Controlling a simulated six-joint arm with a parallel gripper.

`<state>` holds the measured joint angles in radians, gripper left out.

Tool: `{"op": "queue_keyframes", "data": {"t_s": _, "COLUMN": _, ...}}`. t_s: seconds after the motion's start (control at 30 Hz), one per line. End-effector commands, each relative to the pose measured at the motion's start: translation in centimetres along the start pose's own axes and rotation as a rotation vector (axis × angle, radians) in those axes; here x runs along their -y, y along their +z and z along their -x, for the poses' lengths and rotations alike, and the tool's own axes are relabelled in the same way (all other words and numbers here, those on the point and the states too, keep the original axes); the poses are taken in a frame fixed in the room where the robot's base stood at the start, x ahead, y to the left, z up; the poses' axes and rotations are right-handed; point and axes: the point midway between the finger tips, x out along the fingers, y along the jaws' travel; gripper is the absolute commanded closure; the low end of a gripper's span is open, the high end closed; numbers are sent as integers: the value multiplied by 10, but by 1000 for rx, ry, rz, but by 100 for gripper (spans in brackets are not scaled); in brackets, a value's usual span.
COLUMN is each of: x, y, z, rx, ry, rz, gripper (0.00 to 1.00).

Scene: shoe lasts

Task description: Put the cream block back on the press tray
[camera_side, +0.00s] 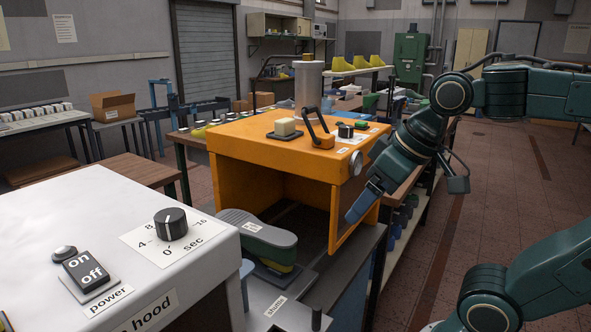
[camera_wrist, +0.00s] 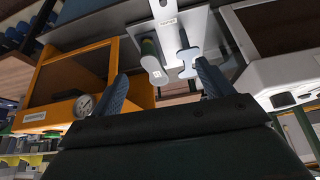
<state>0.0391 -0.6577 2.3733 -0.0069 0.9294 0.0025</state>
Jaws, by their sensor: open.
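The cream block (camera_side: 285,126) sits upright on a small dark pad or tray (camera_side: 285,135) on top of the orange machine (camera_side: 237,138). I cannot tell from the picture whether this pad is the press tray. My gripper (camera_side: 357,208) is low beside the right front edge of the orange machine, below the level of its top and well away from the block. In the wrist view my gripper (camera_wrist: 162,82) has its two blue-grey fingers wide apart with nothing held between them. The block does not show in the wrist view.
A black-handled orange clamp (camera_side: 320,138) stands right of the block, with a dark knob (camera_side: 346,131) beside it. A gauge (camera_side: 356,162) is on the machine's side. A grey shoe-shaped piece (camera_side: 257,231) lies in front, and a white hood box (camera_side: 120,225) fills the left foreground.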

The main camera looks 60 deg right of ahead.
Motion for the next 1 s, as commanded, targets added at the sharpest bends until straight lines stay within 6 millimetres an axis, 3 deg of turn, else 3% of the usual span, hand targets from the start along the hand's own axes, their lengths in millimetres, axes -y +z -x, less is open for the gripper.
{"op": "queue_keyframes", "data": {"t_s": 0.1, "x": 4, "y": 25, "z": -8, "rx": 2, "ry": -10, "rz": 21, "gripper": 21}}
{"op": "queue_keyframes", "data": {"t_s": 0.27, "x": 6, "y": 40, "z": -13, "rx": 4, "ry": -14, "rz": 31, "gripper": 21}}
{"op": "queue_keyframes", "data": {"t_s": 1.0, "x": 6, "y": 41, "z": -14, "rx": 5, "ry": -14, "rz": 32, "gripper": 21}}
